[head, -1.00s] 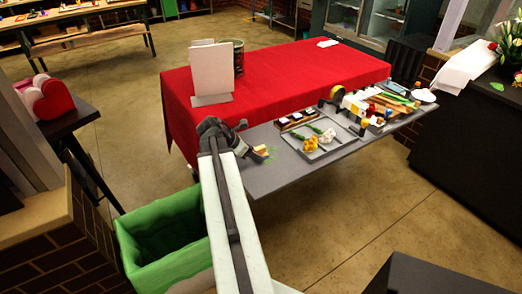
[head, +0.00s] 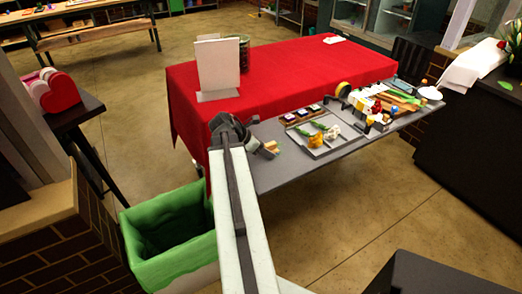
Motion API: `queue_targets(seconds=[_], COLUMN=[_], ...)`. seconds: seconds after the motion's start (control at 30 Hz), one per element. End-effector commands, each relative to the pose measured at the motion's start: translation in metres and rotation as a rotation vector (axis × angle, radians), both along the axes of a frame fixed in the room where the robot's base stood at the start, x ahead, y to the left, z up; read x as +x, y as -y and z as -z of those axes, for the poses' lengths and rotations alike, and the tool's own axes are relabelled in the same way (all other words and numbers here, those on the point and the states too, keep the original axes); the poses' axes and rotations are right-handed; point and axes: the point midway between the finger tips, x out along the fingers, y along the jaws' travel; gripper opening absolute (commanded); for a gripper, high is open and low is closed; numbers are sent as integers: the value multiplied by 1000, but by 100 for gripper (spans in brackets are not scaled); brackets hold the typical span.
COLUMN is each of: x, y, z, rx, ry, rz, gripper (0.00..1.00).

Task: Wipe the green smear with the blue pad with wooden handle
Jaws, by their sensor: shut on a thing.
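My gripper (head: 266,150) is at the near left end of the grey worktop (head: 282,176), low over it. It is shut on the blue pad with wooden handle; the tan wooden part (head: 271,146) shows at the fingers. The blue face of the pad is hidden or too small to make out. I cannot tell whether the pad touches the worktop. The green smear is not clearly visible now; the gripper and pad cover the place where green showed earlier.
A grey tray (head: 313,152) with yellow and white flowers lies right of the gripper, with small dark blocks (head: 301,114) behind it. Tools and tape crowd the right end. A white board (head: 218,64) stands on the red cloth (head: 275,82). A green bin (head: 140,262) stands below left.

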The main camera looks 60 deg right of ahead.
Motion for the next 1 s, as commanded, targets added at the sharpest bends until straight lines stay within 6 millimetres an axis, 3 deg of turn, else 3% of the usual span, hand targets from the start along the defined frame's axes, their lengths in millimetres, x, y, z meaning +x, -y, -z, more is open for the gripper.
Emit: queue_targets(seconds=[0.37,0.67,1.0], x=[-8,-24,-30], y=[13,38,48], z=[-1,-2,-1], rx=[0,-1,-2], ry=[0,-1,-1], rz=[0,0,0], gripper=[2,2,2])
